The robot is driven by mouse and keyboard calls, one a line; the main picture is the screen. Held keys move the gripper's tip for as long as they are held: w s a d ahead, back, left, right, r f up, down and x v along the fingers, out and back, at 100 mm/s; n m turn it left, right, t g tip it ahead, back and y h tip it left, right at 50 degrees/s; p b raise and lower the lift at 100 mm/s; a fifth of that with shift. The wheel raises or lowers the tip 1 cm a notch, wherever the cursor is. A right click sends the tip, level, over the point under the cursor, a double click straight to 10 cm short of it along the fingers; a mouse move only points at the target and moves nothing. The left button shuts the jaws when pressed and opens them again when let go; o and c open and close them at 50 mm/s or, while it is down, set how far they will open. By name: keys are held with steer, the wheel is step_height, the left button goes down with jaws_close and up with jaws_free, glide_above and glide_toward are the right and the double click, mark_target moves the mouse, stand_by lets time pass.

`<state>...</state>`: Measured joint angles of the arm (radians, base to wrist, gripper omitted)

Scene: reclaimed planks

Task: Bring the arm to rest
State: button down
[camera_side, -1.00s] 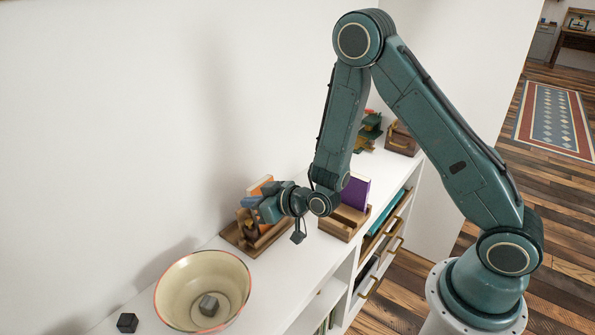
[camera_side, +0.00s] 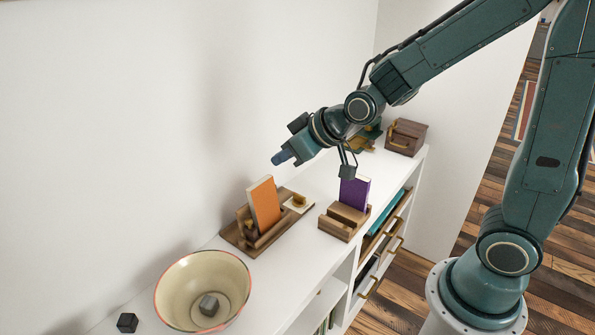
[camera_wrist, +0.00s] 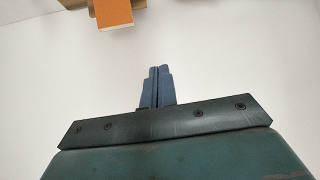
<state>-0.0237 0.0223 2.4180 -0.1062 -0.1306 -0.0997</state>
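My gripper (camera_side: 280,158) is in the air above the white shelf top, up and to the right of the orange book. In the wrist view its two blue fingers (camera_wrist: 157,86) are together with nothing between them. The orange book (camera_side: 264,203) stands tilted in a wooden holder (camera_side: 243,240) on the shelf and is apart from my gripper. Part of the orange book also shows at the top of the wrist view (camera_wrist: 114,13).
A purple book (camera_side: 355,191) stands in a second wooden holder (camera_side: 337,228). A wooden box (camera_side: 406,137) stands at the far end. The white wall runs behind the shelf.

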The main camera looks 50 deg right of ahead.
steer(key=s+d+r+m+g, duration=0.1)
steer(key=s+d+r+g, duration=0.1)
steer(key=s, duration=0.9)
steer(key=s+d+r+g+h, duration=0.1)
steer(key=s+r, duration=0.4)
steer(key=s, duration=0.7)
steer(key=shift+d+m+g+h, duration=0.3)
steer(key=shift+d+m+g, duration=0.05)
steer(key=shift+m+g, duration=0.05)
